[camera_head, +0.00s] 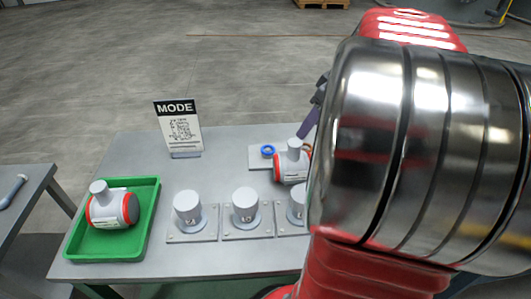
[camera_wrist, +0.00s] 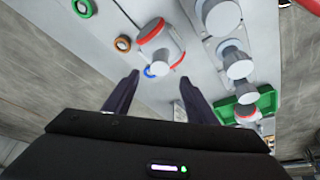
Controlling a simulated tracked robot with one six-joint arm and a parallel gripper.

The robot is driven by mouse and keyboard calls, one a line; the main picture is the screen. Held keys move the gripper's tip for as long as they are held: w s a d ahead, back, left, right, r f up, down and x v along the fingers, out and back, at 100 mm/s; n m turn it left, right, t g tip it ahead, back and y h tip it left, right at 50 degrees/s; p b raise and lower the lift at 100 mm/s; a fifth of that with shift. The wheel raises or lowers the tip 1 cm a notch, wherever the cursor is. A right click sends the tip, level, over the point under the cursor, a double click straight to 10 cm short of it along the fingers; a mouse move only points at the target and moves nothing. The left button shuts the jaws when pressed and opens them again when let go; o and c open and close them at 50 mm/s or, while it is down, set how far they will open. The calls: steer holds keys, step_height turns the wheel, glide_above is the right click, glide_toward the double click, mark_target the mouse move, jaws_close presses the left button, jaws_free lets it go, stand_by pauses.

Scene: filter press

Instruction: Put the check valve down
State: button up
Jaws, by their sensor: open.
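A check valve (camera_head: 292,162), grey-white with red bands and a round stub on top, stands on the right part of the table beside a blue ring. In the wrist view this valve (camera_wrist: 160,44) lies just beyond my fingertips, apart from them as far as I can tell. My gripper (camera_wrist: 160,79) is open and empty, its two dark fingers spread. In the head view only a dark finger shows above the valve; my arm hides the rest. A second similar valve (camera_head: 112,208) lies in the green tray (camera_head: 151,207) at the table's left; the tray also shows in the wrist view (camera_wrist: 266,103).
Grey capped cylinders (camera_head: 188,208) on square plates stand in a row along the front; my arm covers the right part. A MODE sign (camera_head: 179,128) stands at the back. Blue (camera_head: 267,150), orange (camera_wrist: 123,43) and green (camera_wrist: 83,8) rings lie near the valve.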

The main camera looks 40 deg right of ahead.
steer(key=shift+a, duration=0.1)
steer(key=w+a+m, duration=0.1)
steer(key=a, duration=1.7)
steer(key=s+a+f, duration=0.1)
steer(key=s+a, duration=0.2)
steer(key=a, duration=0.4)
steer(key=s+a+f+m+t+h, duration=0.1)
steer(key=s+a, duration=0.1)
steer(key=a, duration=0.5)
steer(key=shift+s+a+f, duration=0.25)
steer(key=shift+s+f, duration=0.05)
steer(key=shift+s, duration=0.1)
steer(key=shift+c, duration=0.2)
